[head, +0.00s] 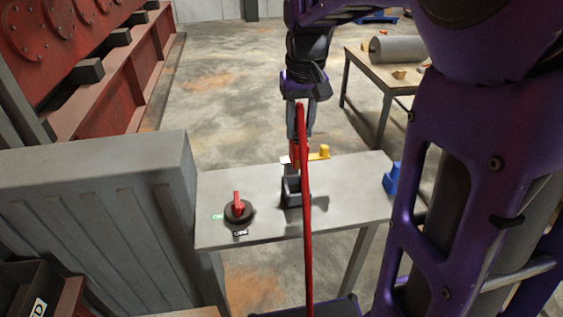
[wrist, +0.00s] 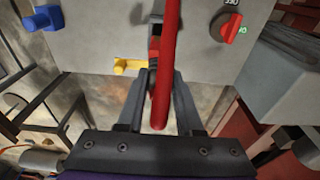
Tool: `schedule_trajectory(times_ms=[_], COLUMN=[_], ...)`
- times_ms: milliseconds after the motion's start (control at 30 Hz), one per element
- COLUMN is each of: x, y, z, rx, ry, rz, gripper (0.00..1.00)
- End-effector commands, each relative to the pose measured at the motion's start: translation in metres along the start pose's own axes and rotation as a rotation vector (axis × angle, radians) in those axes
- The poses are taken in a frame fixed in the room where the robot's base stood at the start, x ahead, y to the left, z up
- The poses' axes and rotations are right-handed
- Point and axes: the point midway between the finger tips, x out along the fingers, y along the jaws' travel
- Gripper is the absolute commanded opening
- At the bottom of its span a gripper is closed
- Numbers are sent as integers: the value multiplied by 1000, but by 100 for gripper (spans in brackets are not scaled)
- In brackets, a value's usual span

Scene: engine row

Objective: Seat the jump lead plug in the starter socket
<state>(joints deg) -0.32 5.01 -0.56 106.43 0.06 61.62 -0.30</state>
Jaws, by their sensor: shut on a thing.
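The jump lead plug (head: 294,152) is red and mostly hidden behind its thick red cable (head: 304,215). My gripper (head: 299,138) is shut on it and points down over the grey bench. The dark box-shaped starter socket (head: 291,192) stands on the bench directly below the plug. In the wrist view the cable (wrist: 166,60) crosses between my fingers and covers much of the plug and socket. I cannot tell whether the plug touches or enters the socket.
A red rotary switch (head: 238,207) on a black base sits left of the socket. A yellow lever (head: 319,154) is behind it, and a blue part (head: 391,180) is at the right edge. A ribbed grey cabinet (head: 110,210) stands left of the bench (head: 345,195).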

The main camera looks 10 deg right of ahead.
Motion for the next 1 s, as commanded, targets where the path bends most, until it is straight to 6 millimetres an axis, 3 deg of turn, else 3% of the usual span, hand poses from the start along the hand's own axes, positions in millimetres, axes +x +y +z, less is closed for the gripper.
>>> schedule_trajectory(times_ms=[467, 700, 1000], x=[54, 91, 98], y=[-2, -2, -2], z=[6, 10, 11], rx=[-4, -4, -4], ry=[0, -1, 3], rz=[-1, -1, -1], gripper=[0, 0, 0])
